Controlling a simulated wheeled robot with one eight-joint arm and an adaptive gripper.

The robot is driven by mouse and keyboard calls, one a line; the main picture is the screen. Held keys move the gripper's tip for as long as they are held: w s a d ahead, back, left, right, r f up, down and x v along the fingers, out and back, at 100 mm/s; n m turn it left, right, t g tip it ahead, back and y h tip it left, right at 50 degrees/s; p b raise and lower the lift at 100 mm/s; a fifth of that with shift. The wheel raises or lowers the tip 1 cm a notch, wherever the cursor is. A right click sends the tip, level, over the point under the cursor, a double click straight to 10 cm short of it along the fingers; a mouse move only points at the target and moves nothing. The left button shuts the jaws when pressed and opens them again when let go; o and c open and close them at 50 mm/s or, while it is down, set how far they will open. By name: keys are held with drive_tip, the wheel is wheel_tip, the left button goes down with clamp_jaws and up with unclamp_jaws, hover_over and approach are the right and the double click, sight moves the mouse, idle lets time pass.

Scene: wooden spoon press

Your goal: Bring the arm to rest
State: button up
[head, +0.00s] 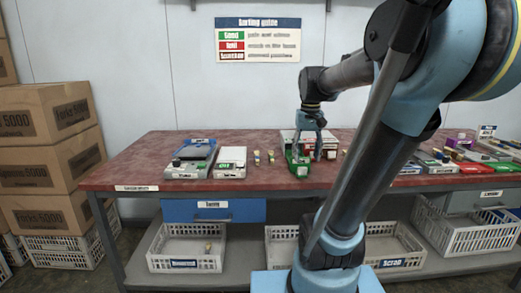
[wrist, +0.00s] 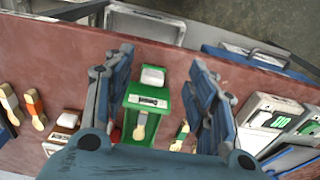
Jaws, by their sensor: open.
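My gripper (head: 306,148) is at the end of my arm, pointing down above the red worktable (head: 140,162). In the wrist view my gripper (wrist: 162,60) is open, with its two fingers wide apart. A green press (wrist: 157,88) with a white block on it shows between the fingers, apparently not clamped. A small wooden spoon (wrist: 141,130) lies on the press. The press also shows in the head view (head: 293,158), partly hidden behind the fingers. I cannot tell whether a finger touches it.
Left of the press stand a blue-grey device (head: 191,158) and a white-green device (head: 230,161). Several small spoons lie beside the press. Trays and red items crowd the table's right end. Grey crates (head: 185,248) sit on the lower shelf; cardboard boxes (head: 48,155) are stacked at left.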

drive_tip(key=s+f+t, duration=0.1)
drive_tip(key=s+f, duration=1.3)
drive_tip(key=f, duration=0.2)
drive_tip(key=shift+f+t, duration=0.2)
drive_tip(key=shift+t, duration=0.1)
drive_tip(key=c, duration=0.4)
drive_tip(key=shift+c, duration=0.2)
